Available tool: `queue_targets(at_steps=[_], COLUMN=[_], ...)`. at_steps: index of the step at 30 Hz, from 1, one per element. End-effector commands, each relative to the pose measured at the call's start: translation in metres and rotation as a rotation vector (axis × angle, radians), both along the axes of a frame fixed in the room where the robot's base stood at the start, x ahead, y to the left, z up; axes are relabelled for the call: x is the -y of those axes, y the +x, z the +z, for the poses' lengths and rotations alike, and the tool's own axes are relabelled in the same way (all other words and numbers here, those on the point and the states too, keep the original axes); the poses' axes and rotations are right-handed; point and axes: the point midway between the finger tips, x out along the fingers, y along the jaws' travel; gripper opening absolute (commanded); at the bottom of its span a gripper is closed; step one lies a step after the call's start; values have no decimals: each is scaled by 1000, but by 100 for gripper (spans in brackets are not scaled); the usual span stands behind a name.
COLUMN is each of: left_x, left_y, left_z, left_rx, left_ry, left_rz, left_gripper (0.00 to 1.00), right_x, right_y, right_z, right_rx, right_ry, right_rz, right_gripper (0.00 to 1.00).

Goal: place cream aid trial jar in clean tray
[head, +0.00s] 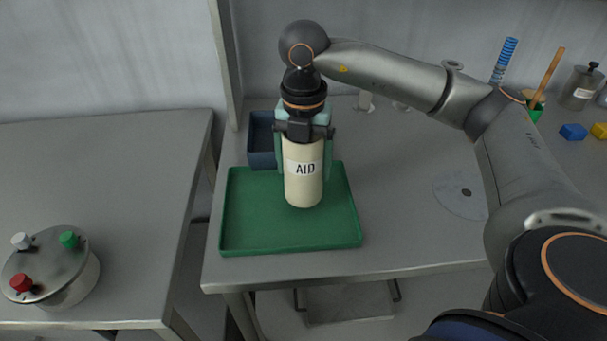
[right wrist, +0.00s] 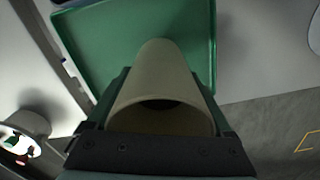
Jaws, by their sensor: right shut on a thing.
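The cream jar (head: 303,186) has a white label reading AID and is upright. My right gripper (head: 304,150) is shut on its upper part from above. The jar is over the green tray (head: 245,236) in the head view; whether its base touches the tray floor I cannot tell. In the right wrist view the jar (right wrist: 160,75) lies between the fingers of my right gripper (right wrist: 160,115), with the green tray (right wrist: 110,35) beyond it. The tray holds nothing else that I can see. My left gripper is not in view.
A dark blue bin (head: 262,140) stands behind the tray. A flat grey disc (head: 461,197) lies to its right. A lidded pot (head: 55,265) with red, green and white knobs stands on the left table, across a gap. Blue and yellow blocks (head: 573,131) lie at far right.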

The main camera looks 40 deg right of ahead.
Motion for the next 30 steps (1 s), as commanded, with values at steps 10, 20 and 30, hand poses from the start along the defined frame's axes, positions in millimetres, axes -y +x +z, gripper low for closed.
queue_targets(at_steps=[10, 20, 30], left_x=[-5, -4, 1], left_y=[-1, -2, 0], left_z=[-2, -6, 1], left_rx=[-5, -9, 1], left_ry=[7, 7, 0], left_rz=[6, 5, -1], left_gripper=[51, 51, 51], right_x=[0, 0, 0], right_y=[1, 0, 0], right_z=[-32, -35, -34], right_rx=[-1, -1, -1], right_ry=[1, 0, 0], right_rz=[1, 0, 0], right_gripper=[16, 89, 100])
